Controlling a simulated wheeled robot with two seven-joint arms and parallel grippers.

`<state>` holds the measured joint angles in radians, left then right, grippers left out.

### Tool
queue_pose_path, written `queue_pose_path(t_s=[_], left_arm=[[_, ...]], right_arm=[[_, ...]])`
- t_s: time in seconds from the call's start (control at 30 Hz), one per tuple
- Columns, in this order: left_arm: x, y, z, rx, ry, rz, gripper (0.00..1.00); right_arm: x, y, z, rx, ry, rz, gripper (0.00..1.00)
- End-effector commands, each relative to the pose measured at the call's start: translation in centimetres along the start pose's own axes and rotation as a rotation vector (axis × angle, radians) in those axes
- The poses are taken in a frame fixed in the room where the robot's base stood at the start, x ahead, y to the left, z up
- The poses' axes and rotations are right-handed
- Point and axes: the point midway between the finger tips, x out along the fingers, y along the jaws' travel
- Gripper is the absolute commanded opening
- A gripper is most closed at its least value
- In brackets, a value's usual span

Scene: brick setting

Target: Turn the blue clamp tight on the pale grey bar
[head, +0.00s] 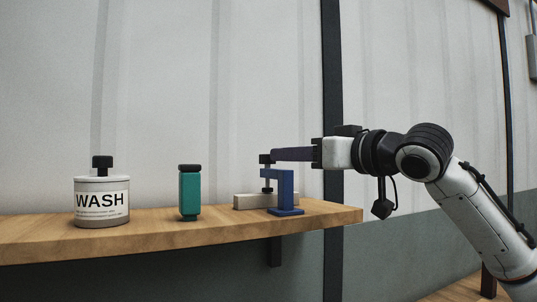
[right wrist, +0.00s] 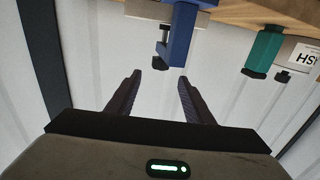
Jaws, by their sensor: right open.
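The blue clamp (head: 285,188) stands on the wooden shelf around the pale grey bar (head: 250,202), with its dark knob (head: 265,159) on top. My right gripper (head: 273,155) reaches in from the right at knob height, its fingers level. In the right wrist view my right gripper (right wrist: 160,77) is open and empty. The clamp (right wrist: 181,38) shows upside down there, its knob (right wrist: 160,62) just ahead of the gap between the fingertips. The bar (right wrist: 146,10) is partly cut off. My left gripper is out of view.
The wooden shelf (head: 160,233) has a teal bottle (head: 189,192) left of the clamp and a round WASH jar (head: 101,203) farther left. A dark upright post (head: 332,100) stands at the wall behind.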

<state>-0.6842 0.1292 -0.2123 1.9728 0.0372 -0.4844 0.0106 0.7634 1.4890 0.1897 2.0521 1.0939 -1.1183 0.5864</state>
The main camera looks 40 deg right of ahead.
Motion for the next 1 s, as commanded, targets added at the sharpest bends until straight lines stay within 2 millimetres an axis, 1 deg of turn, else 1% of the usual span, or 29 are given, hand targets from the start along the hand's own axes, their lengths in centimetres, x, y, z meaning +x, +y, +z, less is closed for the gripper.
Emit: queue_pose_path(t_s=[0.03,0.1,0.3,0.4,0.57,0.8,0.87,1.0], left_arm=[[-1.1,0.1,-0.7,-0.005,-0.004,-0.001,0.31],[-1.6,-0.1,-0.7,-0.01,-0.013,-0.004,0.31],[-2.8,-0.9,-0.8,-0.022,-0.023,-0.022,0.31],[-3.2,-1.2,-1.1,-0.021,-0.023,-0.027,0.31],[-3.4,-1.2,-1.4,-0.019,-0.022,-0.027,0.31],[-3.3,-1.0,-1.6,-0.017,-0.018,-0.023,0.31],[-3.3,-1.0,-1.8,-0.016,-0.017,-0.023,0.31],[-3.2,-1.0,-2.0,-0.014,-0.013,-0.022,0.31]], right_arm=[[1.1,0.0,-0.7,0.003,-0.005,-0.001,0.47],[2.4,0.0,-0.7,0.003,-0.005,-0.001,0.47],[5.5,0.0,-0.6,0.005,-0.002,-0.002,0.47],[6.6,0.0,-0.4,0.004,-0.001,-0.001,0.47],[7.4,0.0,-0.1,0.001,-0.001,0.0,0.47],[7.5,0.0,0.0,0.0,-0.001,0.0,0.47],[7.5,0.0,0.0,0.0,-0.001,0.0,0.39],[7.5,0.0,0.0,0.0,-0.001,0.0,0.15]])
